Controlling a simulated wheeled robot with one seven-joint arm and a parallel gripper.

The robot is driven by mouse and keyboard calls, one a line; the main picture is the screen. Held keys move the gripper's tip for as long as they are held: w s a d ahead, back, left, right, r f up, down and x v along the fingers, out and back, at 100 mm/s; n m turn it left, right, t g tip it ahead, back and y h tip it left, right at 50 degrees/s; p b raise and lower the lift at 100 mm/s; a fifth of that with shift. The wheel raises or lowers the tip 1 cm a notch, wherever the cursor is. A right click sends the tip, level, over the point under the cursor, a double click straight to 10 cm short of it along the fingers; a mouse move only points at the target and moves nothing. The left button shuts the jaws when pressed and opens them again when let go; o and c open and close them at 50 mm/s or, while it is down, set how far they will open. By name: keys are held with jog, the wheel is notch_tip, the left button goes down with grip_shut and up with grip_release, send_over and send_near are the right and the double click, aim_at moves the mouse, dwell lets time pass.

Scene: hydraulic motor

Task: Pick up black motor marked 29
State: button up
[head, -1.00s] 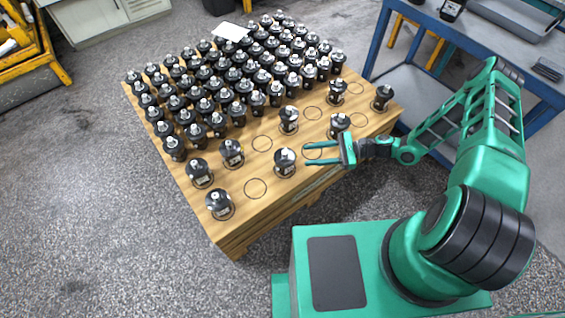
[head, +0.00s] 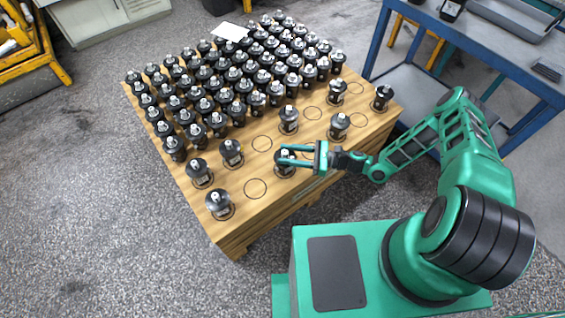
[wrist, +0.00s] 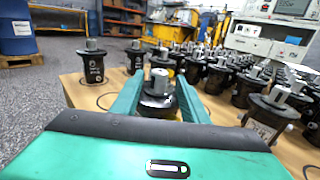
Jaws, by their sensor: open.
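A black motor (head: 284,170) with a silver shaft stands upright at the near edge of the wooden table. My gripper (head: 283,154) is open, with one finger on each side of this motor's upper part in the head view. In the wrist view the same motor (wrist: 158,104) sits between the two green fingers, and its lower part is hidden behind the gripper body. I cannot tell whether the fingers touch it. No number 29 is legible on any motor, so I cannot confirm which one bears it.
The wooden table (head: 232,236) carries several similar black motors, packed densely toward the back. Near ones stand spaced out, including a motor at the front left (head: 219,205) and one to the right (head: 339,126). An empty marked circle (head: 255,188) lies left of my gripper. A blue bench (head: 480,45) stands at right.

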aim_at(275, 156)
jog(key=a, duration=0.5)
jog(key=shift+w+r, duration=0.1)
jog(key=shift+w, duration=0.2)
grip_shut()
dwell(1.0)
jog(key=shift+r, duration=0.1)
